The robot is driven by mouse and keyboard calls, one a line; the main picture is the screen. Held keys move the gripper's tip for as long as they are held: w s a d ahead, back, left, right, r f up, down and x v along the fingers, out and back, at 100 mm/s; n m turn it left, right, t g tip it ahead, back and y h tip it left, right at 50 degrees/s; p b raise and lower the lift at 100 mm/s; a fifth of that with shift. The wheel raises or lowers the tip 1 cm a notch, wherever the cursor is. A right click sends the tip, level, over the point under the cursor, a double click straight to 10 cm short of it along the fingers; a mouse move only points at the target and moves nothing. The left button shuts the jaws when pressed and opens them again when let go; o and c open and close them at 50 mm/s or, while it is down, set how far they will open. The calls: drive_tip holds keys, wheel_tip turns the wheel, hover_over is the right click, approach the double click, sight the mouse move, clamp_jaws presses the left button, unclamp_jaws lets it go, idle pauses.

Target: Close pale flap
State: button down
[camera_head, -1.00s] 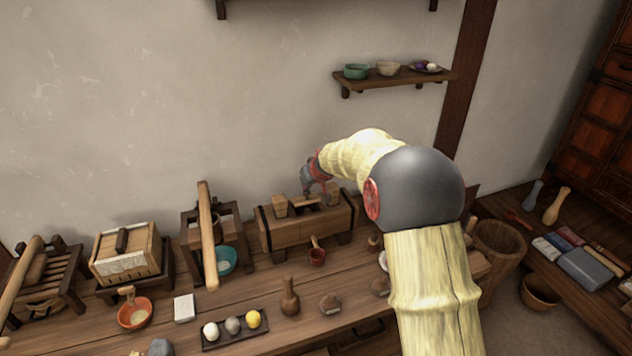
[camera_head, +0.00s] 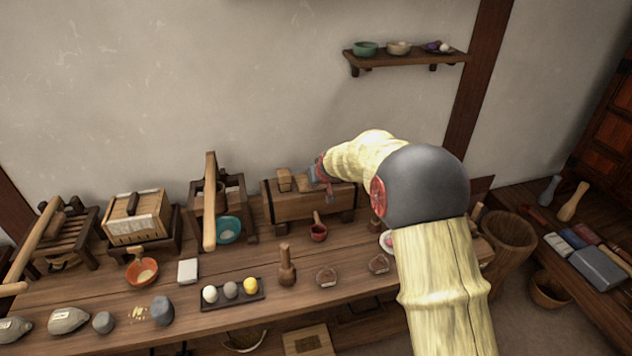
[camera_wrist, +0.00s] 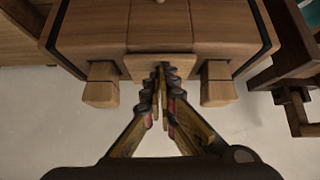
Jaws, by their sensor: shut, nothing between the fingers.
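A long wooden chest (camera_head: 290,208) stands against the wall at the back of the bench, with upright blocks on top. In the wrist view the chest (camera_wrist: 100,30) fills the top, and a pale flap (camera_wrist: 135,66) sticks out at its edge between two square blocks. My gripper (camera_wrist: 161,70) is shut and empty, with its tips at the middle of the flap, seemingly touching it. In the head view my gripper (camera_head: 330,190) is over the chest's top, partly hidden by my arm. The flap's exact angle is hard to tell.
Left of the chest stand a lever press (camera_head: 209,200) and a pale box (camera_head: 135,215) on a stand. A wall shelf (camera_head: 410,58) hangs above.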

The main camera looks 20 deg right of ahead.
drive_tip(key=shift+r, duration=0.1)
idle(0.5)
drive_tip(key=shift+r+p, duration=0.3)
drive_tip(key=shift+r, duration=0.05)
drive_tip(key=s, duration=0.9)
drive_tip(key=shift+s+f, duration=0.25)
drive_tip(key=shift+f, duration=0.05)
